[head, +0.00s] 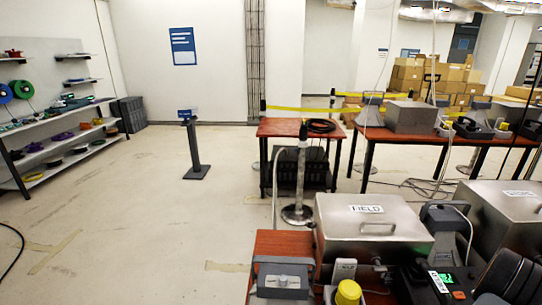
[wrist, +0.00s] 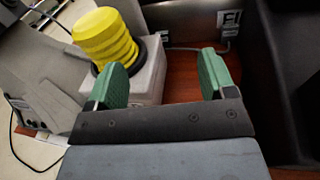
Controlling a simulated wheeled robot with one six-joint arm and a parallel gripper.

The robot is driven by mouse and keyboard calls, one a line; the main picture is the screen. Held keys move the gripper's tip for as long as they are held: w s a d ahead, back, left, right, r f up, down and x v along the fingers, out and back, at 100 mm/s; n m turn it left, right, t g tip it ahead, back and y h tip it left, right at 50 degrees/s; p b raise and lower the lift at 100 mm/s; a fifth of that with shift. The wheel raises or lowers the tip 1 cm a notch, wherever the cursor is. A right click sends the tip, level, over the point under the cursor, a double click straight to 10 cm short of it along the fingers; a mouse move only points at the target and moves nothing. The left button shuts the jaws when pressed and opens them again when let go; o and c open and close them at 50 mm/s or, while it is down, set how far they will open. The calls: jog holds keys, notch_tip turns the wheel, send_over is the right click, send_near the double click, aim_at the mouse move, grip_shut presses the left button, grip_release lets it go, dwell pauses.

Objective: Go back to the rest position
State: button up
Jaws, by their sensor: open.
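My gripper (wrist: 165,76) shows in the wrist view with its two green fingers apart and nothing between them. Red-brown table top shows between and beyond the fingers. A yellow ribbed knob (wrist: 103,38) on a light grey box (wrist: 150,72) stands just beyond the left finger, which overlaps it in the picture. I cannot tell whether they touch. The yellow knob also shows at the bottom of the head view (head: 348,292). I cannot make out my gripper in the head view.
A metal box marked FIELD (head: 372,222) and a device with a green screen (head: 441,282) crowd the near table. A post on a round base (head: 299,212) stands behind it. Another table (head: 292,127) is farther back. Shelves (head: 62,145) line the left wall. Open floor (head: 120,230) lies left.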

jog(key=s+a+r+n+g+y, duration=0.25)
jog(key=a+n+g+y, duration=0.35)
jog(key=n, duration=0.4)
jog(key=s+a+r+n+g+y, duration=0.2)
jog(key=s+a+n+g+y, duration=0.15)
jog(key=a+n+g, duration=0.5)
jog(key=w+a+r+n+h+p, duration=0.1)
jog(key=a+r+n+h, duration=0.1)
jog(key=r+n+h, duration=0.3)
jog(key=w+a+r+n+h+p, duration=0.1)
jog(key=r+n+h, duration=0.4)
jog(key=r+n, duration=0.6)
jog(key=shift+w+a+r+n+t, duration=0.2)
jog(key=shift+a+n+t, duration=0.35)
jog(key=shift+n, duration=0.4)
